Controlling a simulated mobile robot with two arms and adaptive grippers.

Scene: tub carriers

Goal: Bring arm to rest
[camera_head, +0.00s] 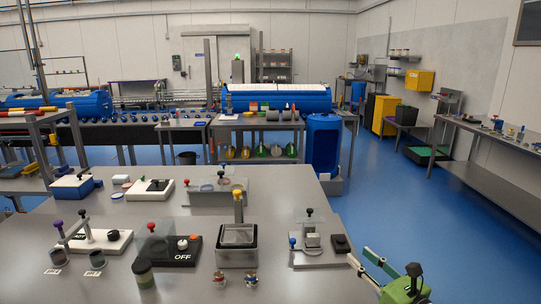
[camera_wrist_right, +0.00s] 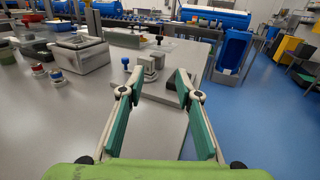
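My right gripper (camera_head: 367,265) is in the lower right of the head view, at the right edge of the grey table (camera_head: 190,280). In the right wrist view the gripper (camera_wrist_right: 157,88) has its two green-padded fingers spread wide with nothing between them. A small fixture with a blue knob (camera_wrist_right: 127,64) stands on the table beyond the fingers. The same fixture with its blue knob (camera_head: 293,243) shows in the head view, left of the gripper and apart from it. My left gripper is not in the head view.
A blue barrel (camera_head: 323,145) stands behind. A side bench (camera_head: 490,170) is at right. Blue floor (camera_head: 400,220) is clear between.

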